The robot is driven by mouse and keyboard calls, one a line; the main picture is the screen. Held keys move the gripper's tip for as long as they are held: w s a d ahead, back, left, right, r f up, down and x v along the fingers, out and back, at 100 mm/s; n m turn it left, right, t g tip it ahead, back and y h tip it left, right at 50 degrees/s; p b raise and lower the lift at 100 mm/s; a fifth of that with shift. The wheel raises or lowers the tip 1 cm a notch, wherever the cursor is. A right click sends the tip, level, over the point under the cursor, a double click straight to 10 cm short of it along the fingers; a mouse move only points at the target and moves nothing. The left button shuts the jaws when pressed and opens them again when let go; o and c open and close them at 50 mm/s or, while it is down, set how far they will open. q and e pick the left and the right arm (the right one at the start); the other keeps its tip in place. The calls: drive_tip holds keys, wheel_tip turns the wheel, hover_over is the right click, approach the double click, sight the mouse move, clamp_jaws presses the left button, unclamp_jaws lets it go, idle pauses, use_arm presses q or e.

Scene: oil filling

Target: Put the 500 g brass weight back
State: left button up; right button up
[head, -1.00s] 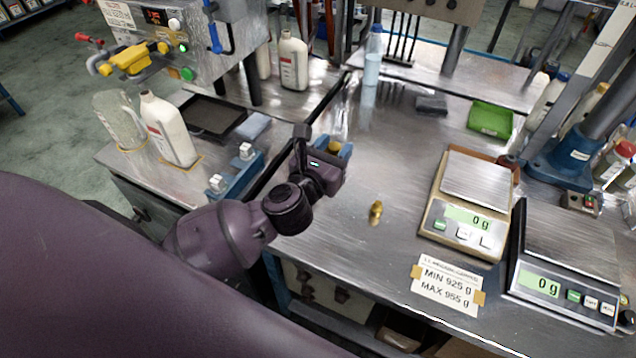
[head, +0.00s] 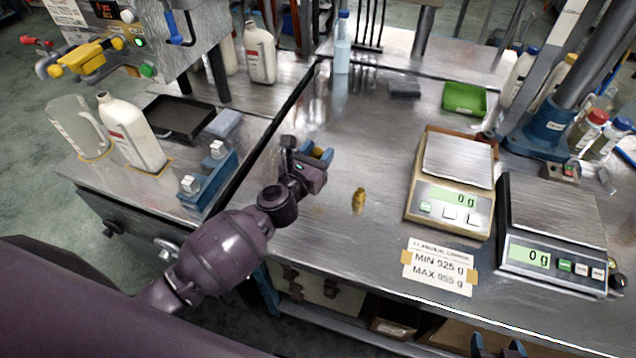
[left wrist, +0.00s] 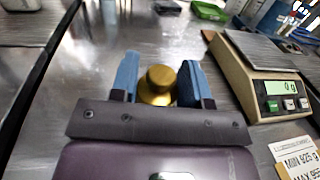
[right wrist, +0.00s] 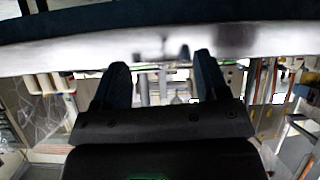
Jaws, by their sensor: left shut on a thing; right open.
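My left gripper (head: 320,157) is shut on a brass weight (left wrist: 158,85), whose knob and round body show between the blue fingers in the left wrist view. Only a little of its gold colour shows in the head view. A second, knobbed brass weight (head: 359,200) stands on the metal bench between my left gripper and the beige scale (head: 447,205). No mass marking is readable on either weight. My right gripper (right wrist: 160,85) is open and empty, low at the bench's front edge; its fingertips barely show at the bottom of the head view.
The beige scale and a black scale (head: 555,262) both read 0 g. A MIN 925 g / MAX 955 g label (head: 438,268) lies in front. A green tray (head: 464,97) and grey pad (head: 404,88) lie behind. A blue fixture (head: 207,186) and white bottles stand left. The middle bench is mostly clear.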

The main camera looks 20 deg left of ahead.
use_arm(q)
wheel_tip(320, 180, down, 3)
drive_tip(key=shift+f+b, duration=0.2)
drive_tip(key=shift+b, duration=0.5)
drive_tip(key=shift+f+b, duration=0.4)
drive_tip(key=shift+f, duration=0.2)
wheel_tip(320, 180, down, 4)
drive_tip(key=b, duration=0.2)
drive_tip(key=shift+b, duration=0.35)
drive_tip(key=shift+r, duration=0.15)
drive_tip(key=shift+f, duration=0.25)
drive_tip(key=o, duration=1.2)
drive_tip(key=shift+o, duration=0.2)
use_arm(e)
wheel_tip(320, 180, down, 7)
drive_tip(key=shift+s+r+g, duration=0.15)
drive_tip(key=shift+s+g, duration=0.15)
drive_tip(key=shift+s, duration=0.15)
